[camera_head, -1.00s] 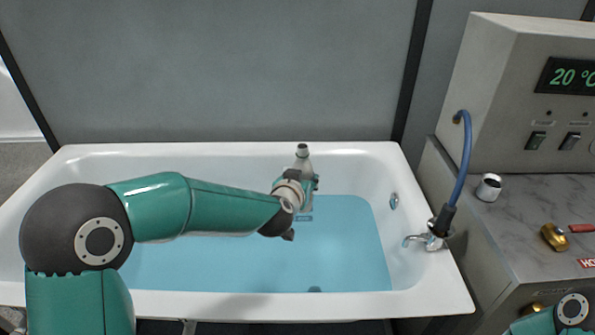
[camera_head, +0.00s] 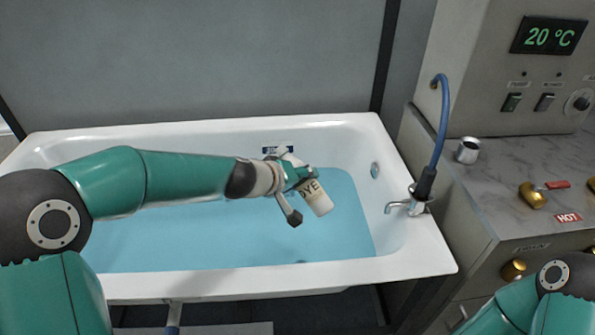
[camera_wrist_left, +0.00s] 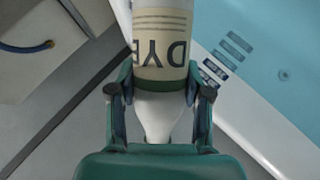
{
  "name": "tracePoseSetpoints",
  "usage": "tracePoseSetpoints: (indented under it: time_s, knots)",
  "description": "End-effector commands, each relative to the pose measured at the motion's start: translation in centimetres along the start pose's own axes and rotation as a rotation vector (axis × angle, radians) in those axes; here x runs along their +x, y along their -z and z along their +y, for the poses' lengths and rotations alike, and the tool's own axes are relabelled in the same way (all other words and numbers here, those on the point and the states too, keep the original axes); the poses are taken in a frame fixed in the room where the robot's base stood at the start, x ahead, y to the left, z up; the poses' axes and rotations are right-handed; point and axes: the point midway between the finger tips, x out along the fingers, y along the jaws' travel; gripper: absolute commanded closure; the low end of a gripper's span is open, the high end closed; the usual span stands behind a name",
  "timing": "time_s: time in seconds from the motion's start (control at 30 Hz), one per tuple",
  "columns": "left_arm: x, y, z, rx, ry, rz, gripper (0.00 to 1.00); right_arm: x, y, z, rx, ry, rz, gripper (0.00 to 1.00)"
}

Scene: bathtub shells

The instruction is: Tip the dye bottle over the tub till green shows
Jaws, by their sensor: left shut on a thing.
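The white dye bottle (camera_head: 317,200) has a cream label with dark letters. My left gripper (camera_head: 297,178) is shut on it near its narrowing shoulder. The bottle is tilted in the head view, narrow end to the upper left and wide end to the lower right, over the right part of the tub. In the left wrist view the bottle (camera_wrist_left: 162,50) lies between the fingers (camera_wrist_left: 160,95), its narrow part toward the palm. The white tub (camera_head: 420,262) holds plain blue water (camera_head: 190,250); no green shows in it. My right gripper is out of view.
A chrome tap (camera_head: 400,206) with a blue hose (camera_head: 443,130) stands on the tub's right rim. A marble counter (camera_head: 500,190) at the right carries a metal cup (camera_head: 467,150) and brass parts. A panel above reads 20 °C. A grey wall (camera_head: 200,60) stands behind.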

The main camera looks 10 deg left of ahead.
Motion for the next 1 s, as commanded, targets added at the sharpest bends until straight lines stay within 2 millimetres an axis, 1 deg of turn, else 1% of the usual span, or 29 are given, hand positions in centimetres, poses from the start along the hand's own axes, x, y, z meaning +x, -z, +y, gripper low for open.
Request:
tracePoseSetpoints:
  time_s: [0.13,0.2,0.33,0.4,0.7,1.0]
  knots:
    - [0.2,-1.1,0.4,-0.180,-0.070,-0.110,0.92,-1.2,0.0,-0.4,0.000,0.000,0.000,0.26]
    - [0.2,-1.3,0.5,-0.277,-0.110,-0.168,0.92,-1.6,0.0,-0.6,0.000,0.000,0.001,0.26]
    - [0.4,-2.0,0.7,-0.460,-0.186,-0.283,0.92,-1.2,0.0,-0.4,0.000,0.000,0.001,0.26]
    - [-0.2,-1.6,1.5,-0.515,-0.211,-0.316,0.92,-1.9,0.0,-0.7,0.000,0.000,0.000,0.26]
    - [-1.0,-1.1,2.4,-0.647,-0.267,-0.403,0.92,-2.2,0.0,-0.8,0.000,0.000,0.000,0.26]
    - [-1.1,-1.1,2.6,-0.661,-0.272,-0.413,0.92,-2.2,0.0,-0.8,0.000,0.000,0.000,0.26]
